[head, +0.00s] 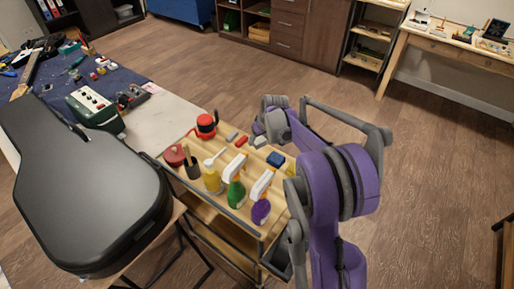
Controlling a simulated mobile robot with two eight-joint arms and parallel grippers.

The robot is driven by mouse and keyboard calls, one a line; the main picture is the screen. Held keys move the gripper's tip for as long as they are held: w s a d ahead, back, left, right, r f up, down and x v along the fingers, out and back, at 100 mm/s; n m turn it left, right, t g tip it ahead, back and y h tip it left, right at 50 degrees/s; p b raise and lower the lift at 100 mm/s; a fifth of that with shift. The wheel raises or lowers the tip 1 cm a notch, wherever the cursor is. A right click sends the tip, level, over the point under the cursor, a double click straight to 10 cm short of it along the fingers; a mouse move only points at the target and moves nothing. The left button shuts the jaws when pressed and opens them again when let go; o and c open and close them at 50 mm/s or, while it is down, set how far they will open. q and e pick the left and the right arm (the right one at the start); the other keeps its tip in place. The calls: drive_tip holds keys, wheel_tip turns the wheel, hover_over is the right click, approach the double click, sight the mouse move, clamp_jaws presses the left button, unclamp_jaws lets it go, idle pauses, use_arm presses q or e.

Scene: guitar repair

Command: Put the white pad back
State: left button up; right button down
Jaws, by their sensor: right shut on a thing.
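My right gripper (259,137) is over the far right part of the wooden cart top (214,133), seen from behind and above. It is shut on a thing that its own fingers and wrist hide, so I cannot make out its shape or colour. I cannot pick out a white pad clearly anywhere in view. A small grey block (232,136) and a red block (241,142) lie on the cart just left of the gripper. My left gripper is not in view.
A black guitar case (85,195) lies to the left.

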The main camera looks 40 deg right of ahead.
sight(258, 153)
drive_tip(key=shift+f, duration=2.6)
drive_tip(key=shift+f, duration=0.1)
drive_tip(key=shift+c, duration=0.7)
unclamp_jaws()
drive_tip(key=v, duration=1.2)
drive_tip(key=shift+p, duration=0.3)
drive_tip(key=shift+w+a, duration=0.1)
